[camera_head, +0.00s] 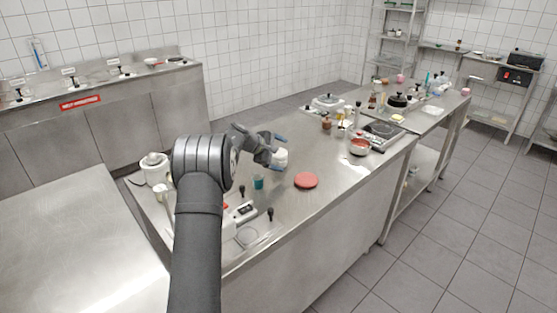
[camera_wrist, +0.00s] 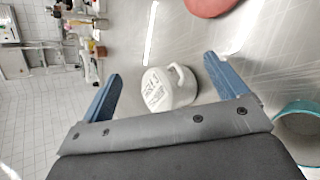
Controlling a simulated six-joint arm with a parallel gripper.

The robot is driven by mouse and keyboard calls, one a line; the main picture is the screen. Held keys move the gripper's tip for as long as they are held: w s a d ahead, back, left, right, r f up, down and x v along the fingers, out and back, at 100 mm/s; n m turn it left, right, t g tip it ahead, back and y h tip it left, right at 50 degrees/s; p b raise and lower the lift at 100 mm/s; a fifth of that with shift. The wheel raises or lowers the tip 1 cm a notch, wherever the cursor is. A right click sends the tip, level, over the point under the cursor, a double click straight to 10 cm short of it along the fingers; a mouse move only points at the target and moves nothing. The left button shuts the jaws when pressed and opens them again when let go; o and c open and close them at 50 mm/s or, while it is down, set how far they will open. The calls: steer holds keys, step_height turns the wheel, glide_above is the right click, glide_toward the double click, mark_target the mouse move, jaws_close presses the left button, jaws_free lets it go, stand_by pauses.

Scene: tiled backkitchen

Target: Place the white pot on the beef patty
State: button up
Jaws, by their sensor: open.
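The white pot (camera_wrist: 168,90) has a handle and raised lettering on its side. In the wrist view it sits between the two blue fingers of my gripper (camera_wrist: 165,82), with gaps on both sides. In the head view the white pot (camera_head: 281,158) stands on the steel table, partly hidden by my gripper (camera_head: 277,150). My gripper is open. The beef patty (camera_head: 306,180) is a flat, round, red disc lying on the table to the right of and nearer than the pot. Part of it shows at the top of the wrist view (camera_wrist: 208,5).
A teal cup (camera_head: 258,182) stands left of the patty and shows at the right edge of the wrist view (camera_wrist: 300,122). A red bowl (camera_head: 360,147) and several jars stand farther right. The table (camera_head: 325,215) is clear around the patty.

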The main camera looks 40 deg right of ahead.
mark_target(278, 159)
steer(key=w+a+n+h, duration=0.1)
steer(key=n, duration=0.3)
steer(key=w+a+f+n+t, duration=0.1)
steer(key=n, duration=0.3)
steer(key=w+a+f+n+t+h, duration=0.1)
steer(key=n, duration=0.3)
steer(key=shift+f+h, duration=0.2)
steer(key=shift+h, duration=0.1)
steer(key=shift+w+a+f+n+t, duration=0.15)
steer(key=shift+n, duration=0.4)
steer(key=shift+w+a+f+n+t, duration=0.1)
steer(key=shift+w+a+n+t, duration=0.05)
steer(key=shift+n, duration=0.4)
steer(key=x, duration=0.7)
steer(key=shift+d, duration=0.2)
steer(key=c, duration=1.4)
steer(key=shift+o, duration=0.2)
steer(key=shift+w+r, duration=0.1)
steer(key=shift+r, duration=0.05)
